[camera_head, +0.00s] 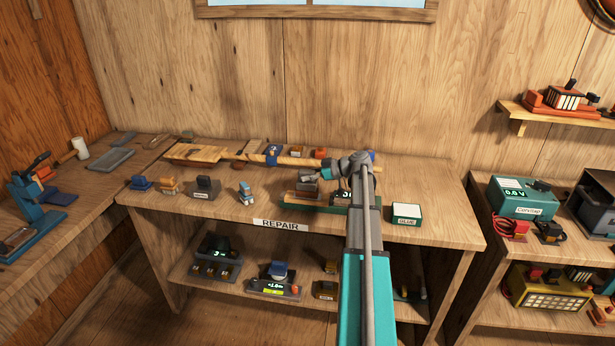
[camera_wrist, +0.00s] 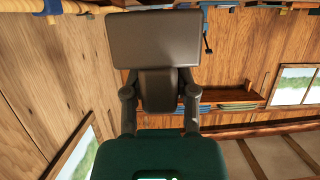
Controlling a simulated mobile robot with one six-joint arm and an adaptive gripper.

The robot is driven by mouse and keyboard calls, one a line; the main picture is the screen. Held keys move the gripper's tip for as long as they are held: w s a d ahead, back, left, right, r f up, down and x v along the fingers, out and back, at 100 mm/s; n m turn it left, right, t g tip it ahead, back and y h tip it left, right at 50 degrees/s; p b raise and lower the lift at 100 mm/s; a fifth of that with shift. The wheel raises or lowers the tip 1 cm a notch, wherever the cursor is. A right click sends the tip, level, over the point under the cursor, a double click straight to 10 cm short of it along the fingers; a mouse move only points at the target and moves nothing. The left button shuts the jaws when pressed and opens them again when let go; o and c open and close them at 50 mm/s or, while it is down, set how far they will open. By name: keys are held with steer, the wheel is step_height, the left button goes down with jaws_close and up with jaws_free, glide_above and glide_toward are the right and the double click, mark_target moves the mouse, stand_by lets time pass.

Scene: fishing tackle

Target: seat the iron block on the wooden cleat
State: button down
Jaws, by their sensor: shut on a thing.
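My gripper (camera_head: 324,172) reaches left over the middle of the repair bench. In the wrist view its two fingers (camera_wrist: 159,100) are shut on the narrow neck of a dark grey block, which I take as the iron block (camera_wrist: 154,38). The block's wide flat part lies beyond the fingertips. In the head view the block (camera_head: 306,173) shows small, over a low green station (camera_head: 342,197) with a lit display. A brown wooden piece (camera_head: 298,196) on that station may be the wooden cleat. I cannot tell whether block and wood touch.
A white-topped green glue box (camera_head: 407,213) stands right of my arm. A dark block (camera_head: 205,187), an orange block (camera_head: 168,186) and a blue one (camera_head: 141,183) stand left. A rod (camera_head: 296,160) lies along the back. Bare bench shows at left front.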

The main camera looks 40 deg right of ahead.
steer(key=shift+f+b, duration=0.3)
steer(key=shift+f, duration=0.1)
steer(key=shift+c, duration=1.6)
jaws_free()
steer(key=shift+r, duration=0.2)
